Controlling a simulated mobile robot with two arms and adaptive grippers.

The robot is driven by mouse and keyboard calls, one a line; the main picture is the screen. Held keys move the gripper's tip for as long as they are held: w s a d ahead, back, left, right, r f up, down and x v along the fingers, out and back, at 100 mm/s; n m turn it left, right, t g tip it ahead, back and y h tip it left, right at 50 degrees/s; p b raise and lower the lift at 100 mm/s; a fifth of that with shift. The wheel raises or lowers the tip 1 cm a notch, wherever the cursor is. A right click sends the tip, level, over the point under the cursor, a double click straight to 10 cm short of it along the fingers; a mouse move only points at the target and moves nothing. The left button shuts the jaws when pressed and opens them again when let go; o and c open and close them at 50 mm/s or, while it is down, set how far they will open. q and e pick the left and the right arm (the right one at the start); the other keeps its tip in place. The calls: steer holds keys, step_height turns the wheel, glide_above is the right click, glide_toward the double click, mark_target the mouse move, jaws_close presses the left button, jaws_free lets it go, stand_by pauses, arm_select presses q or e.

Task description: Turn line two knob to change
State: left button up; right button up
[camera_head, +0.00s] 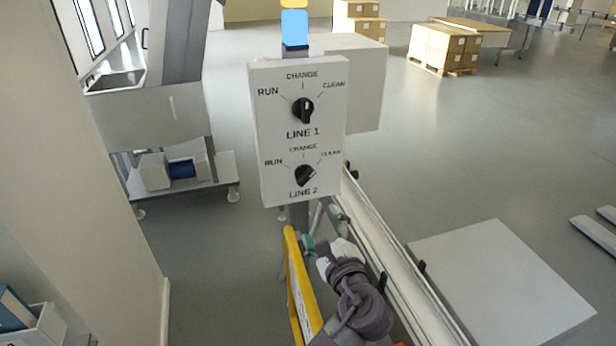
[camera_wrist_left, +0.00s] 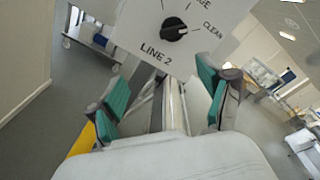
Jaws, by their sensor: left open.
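A white control panel (camera_head: 331,132) carries two black knobs. The line 2 knob (camera_head: 305,175) is the lower one, and its pointer is turned to the upper right, toward CLEAN. It also shows in the left wrist view (camera_wrist_left: 174,29), with its mark on the CLEAN side. The line 1 knob (camera_head: 303,109) sits above it and looks upright, toward CHANGE. My left gripper (camera_head: 322,229) is open and empty below the panel, apart from the line 2 knob. Its teal pads stand wide apart in the left wrist view (camera_wrist_left: 163,90). My right gripper is not in view.
A yellow rail (camera_head: 299,286) and a conveyor with white side rails (camera_head: 385,240) run below the panel. A light grey flat-topped box (camera_head: 502,284) stands right of it. A steel machine (camera_head: 158,118) stands at the left. Cardboard boxes (camera_head: 436,48) stand far behind.

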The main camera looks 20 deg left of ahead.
mark_target(306, 179)
arm_select(q)
steer(key=shift+m+t, duration=0.4)
steer(key=x, duration=0.4)
steer(key=r+x, duration=0.1)
steer(key=x, duration=0.3)
steer(key=r+x, duration=0.1)
steer(key=x, duration=0.3)
steer(key=shift+w+d+r, duration=0.2)
steer(key=shift+r, duration=0.05)
steer(key=shift+x, duration=0.75)
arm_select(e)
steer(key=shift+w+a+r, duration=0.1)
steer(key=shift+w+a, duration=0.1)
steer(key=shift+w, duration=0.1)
arm_select(q)
steer(key=shift+c, duration=0.2)
